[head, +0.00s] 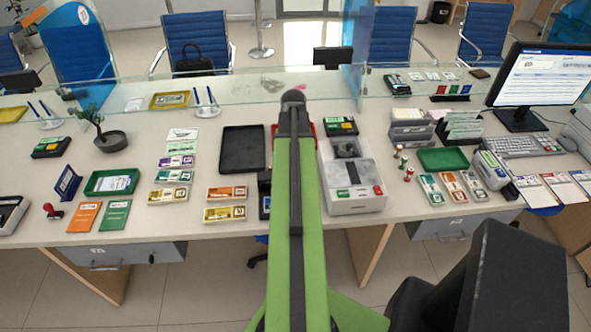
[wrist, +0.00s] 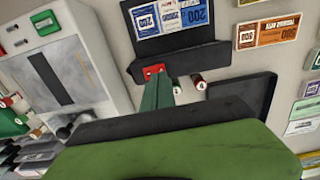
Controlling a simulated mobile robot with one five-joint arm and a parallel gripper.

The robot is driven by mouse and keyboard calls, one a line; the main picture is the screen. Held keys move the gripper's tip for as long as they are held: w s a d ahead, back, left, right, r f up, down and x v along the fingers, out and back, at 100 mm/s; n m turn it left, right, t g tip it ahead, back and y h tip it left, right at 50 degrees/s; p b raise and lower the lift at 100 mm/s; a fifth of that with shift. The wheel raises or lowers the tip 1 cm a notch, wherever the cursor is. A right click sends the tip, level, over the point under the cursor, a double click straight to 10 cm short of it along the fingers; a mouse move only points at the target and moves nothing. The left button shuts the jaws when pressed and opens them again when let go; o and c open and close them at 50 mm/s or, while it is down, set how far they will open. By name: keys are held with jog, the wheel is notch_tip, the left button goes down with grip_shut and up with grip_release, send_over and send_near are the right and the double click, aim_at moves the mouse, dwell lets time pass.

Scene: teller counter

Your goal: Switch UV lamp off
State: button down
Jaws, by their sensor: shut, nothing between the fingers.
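The UV lamp is a dark box (wrist: 178,60) with a sloped bed of blue 200 notes (wrist: 170,16) beside it in the wrist view. A small red switch (wrist: 153,71) sits at one end of the box. In the head view only a dark sliver of the lamp (head: 264,195) shows; my arm hides the rest. My gripper (wrist: 157,85) is shut and empty, its green fingertips at the red switch. I cannot tell whether they touch it. The switch's position and any lamp glow cannot be made out. My gripper is hidden in the head view.
A pale note counter (head: 350,185) stands just right of my arm. A black tray (head: 242,149) lies to the left, with banknote bundles (head: 226,193) near it. A glass screen (head: 250,88) runs along the back of the counter.

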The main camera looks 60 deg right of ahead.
notch_tip(320, 180, up, 4)
jog(key=p, duration=0.3)
jog(key=shift+f, duration=0.1)
